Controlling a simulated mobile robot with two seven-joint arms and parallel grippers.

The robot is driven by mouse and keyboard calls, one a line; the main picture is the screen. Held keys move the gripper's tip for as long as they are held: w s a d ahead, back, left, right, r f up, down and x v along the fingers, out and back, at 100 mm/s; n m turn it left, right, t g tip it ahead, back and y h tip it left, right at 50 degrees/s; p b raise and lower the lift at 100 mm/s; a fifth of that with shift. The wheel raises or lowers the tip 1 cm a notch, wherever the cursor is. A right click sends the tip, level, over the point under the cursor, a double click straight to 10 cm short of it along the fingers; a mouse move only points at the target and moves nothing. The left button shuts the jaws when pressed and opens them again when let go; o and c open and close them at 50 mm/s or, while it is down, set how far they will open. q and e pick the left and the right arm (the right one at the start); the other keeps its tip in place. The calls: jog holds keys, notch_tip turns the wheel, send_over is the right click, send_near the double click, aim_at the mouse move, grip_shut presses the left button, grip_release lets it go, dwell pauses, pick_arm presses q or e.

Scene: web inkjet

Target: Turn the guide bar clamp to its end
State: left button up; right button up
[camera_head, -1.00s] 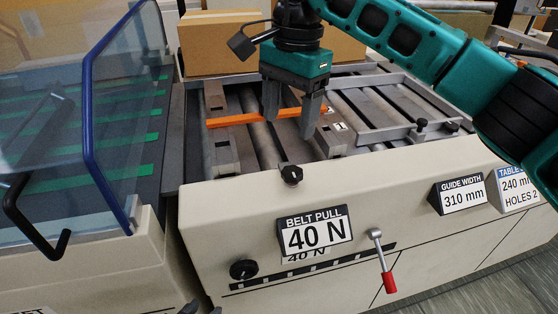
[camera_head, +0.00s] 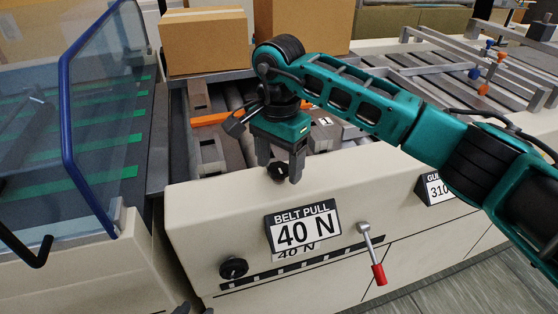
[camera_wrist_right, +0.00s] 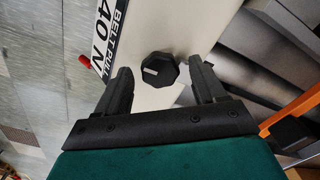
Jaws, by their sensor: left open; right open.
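A black faceted knob (camera_head: 278,172) with a pale mark on its face sits on the sloping top edge of the beige front panel. No label names it, so I cannot tell if it is the guide bar clamp. My right gripper (camera_head: 279,169) is open and points down, with one finger on each side of the knob. In the right wrist view the knob (camera_wrist_right: 160,70) shows between and just beyond the open fingertips (camera_wrist_right: 159,66), with gaps on both sides. My left gripper is not in view.
A lever with a red grip (camera_head: 378,274) and a second black knob (camera_head: 233,268) are on the front panel near the "BELT PULL 40 N" sign (camera_head: 302,228). An orange bar (camera_head: 210,119) lies over the rollers. A blue-edged clear guard (camera_head: 70,120) stands left.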

jog(key=shift+f, duration=0.1)
jog(key=shift+c, duration=0.5)
jog(key=c, duration=1)
jog(key=shift+o, duration=0.2)
